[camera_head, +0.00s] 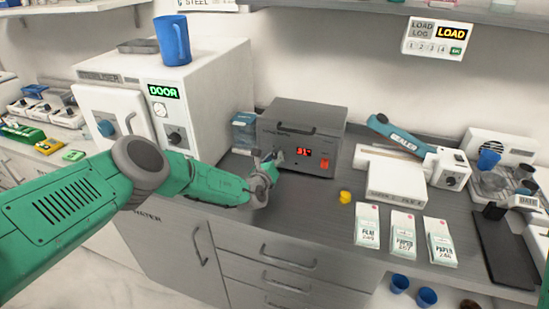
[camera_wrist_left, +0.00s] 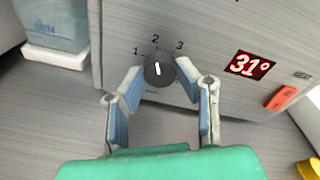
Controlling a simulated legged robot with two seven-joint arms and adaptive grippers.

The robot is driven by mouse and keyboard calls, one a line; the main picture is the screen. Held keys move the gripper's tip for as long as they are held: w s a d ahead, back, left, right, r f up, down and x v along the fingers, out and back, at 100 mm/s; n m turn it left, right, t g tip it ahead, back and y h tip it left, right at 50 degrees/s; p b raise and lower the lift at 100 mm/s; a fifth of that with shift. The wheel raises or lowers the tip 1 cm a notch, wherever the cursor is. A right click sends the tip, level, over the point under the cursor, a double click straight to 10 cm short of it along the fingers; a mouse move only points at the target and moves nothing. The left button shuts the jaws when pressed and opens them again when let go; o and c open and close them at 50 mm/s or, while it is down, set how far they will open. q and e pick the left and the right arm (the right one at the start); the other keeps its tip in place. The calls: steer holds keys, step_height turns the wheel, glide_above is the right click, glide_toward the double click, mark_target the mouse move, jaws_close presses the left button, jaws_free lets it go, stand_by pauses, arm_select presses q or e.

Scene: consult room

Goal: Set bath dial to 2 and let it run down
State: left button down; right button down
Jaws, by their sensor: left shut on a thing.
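The bath is a grey metal box (camera_head: 303,125) on the counter, with a red lit display (camera_head: 304,152) that reads 31. In the left wrist view, its black round dial (camera_wrist_left: 163,79) sits on the front panel (camera_wrist_left: 215,28) below the marks 1, 2 and 3. The dial's white line stands nearly upright, roughly in line with the 2. My left gripper (camera_head: 272,161) is at the left of the bath front. In the wrist view, its two fingers (camera_wrist_left: 158,85) are shut on the dial from both sides. My right gripper is not in view.
A red switch (camera_wrist_left: 281,98) marked HEAT is right of the dial. A clear blue container (camera_head: 243,132) and a white sterilizer (camera_head: 215,95) stand left of the bath. A yellow piece (camera_head: 345,197) and several white packets (camera_head: 405,233) lie to the right.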

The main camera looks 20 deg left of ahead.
arm_select(q)
steer(key=shift+s+d+f, duration=0.1)
steer(key=shift+s+f, duration=0.1)
steer(key=shift+f, duration=0.2)
steer(key=c, duration=1.4)
jaws_free()
steer(key=shift+o, duration=1)
steer(key=shift+w, duration=0.1)
steer(key=shift+w+r, duration=0.1)
steer(key=shift+r, duration=0.05)
steer(key=shift+r, duration=0.1)
steer(key=shift+s, duration=0.35)
steer(key=s, duration=1.1)
steer(key=shift+s+a+r, duration=0.1)
steer(key=shift+a+r, duration=0.2)
steer(key=shift+r, duration=0.1)
